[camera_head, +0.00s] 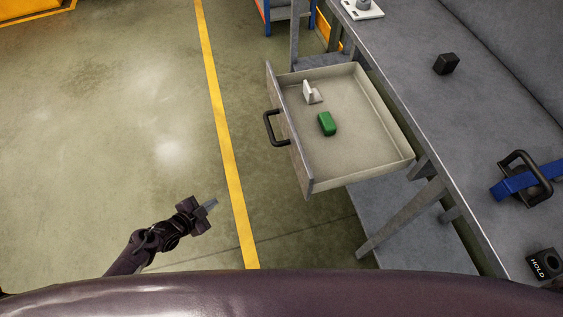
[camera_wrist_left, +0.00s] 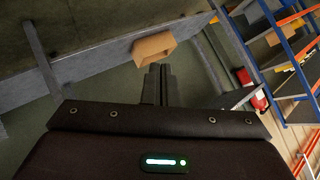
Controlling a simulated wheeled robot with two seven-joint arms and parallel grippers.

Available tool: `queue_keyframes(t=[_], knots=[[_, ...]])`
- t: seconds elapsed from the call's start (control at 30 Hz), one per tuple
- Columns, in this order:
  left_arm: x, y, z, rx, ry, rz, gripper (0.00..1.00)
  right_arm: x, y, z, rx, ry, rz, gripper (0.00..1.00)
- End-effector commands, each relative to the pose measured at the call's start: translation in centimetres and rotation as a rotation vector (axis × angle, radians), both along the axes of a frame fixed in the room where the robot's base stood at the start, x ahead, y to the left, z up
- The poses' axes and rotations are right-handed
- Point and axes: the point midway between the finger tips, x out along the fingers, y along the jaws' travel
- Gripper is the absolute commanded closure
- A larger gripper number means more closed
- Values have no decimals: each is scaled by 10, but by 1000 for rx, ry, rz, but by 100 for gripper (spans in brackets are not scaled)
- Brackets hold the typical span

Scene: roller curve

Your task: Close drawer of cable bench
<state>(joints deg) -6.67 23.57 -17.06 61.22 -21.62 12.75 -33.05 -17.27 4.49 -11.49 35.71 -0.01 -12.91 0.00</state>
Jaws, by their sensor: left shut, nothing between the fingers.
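The drawer (camera_head: 360,150) of the cable bench (camera_head: 450,130) is pulled far out to the left in the head view. Its black handle (camera_head: 270,128) is on the front panel. Inside lie a green block (camera_head: 327,123) and a small white bracket-like piece (camera_head: 312,94). My left gripper (camera_head: 211,204) is shut and empty, left of the drawer front and nearer to me, apart from the handle. In the left wrist view its fingers (camera_wrist_left: 159,84) are together. My right gripper is not in view.
On the bench top are a black block (camera_head: 446,64), a blue strap with a black handle (camera_head: 520,182) and a black HOLD box (camera_head: 544,264). A yellow line (camera_head: 222,125) crosses the open floor left of the drawer. The left wrist view shows a cardboard box (camera_wrist_left: 152,47) and blue-orange racks (camera_wrist_left: 275,45).

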Motion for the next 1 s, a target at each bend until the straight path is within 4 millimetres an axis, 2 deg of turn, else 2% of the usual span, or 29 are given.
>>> queue_keyframes(t=[0.03, 0.1, 0.2, 0.33, 0.43, 0.57, 1.0], knots=[[36, -13, 28, 27, -207, -184, 100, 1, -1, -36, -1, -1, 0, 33], [54, -39, 84, 54, -468, -422, 100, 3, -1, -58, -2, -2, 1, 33], [46, -68, 145, 74, -759, -677, 100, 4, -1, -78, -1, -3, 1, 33], [24, -87, 190, 71, -983, -862, 100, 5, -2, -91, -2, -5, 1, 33], [15, -94, 204, 65, -1050, -915, 100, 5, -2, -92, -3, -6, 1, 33], [16, -105, 210, 61, -1064, -922, 100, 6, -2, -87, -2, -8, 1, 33], [40, -191, 211, 62, -1061, -916, 100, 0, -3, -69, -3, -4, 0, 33]])
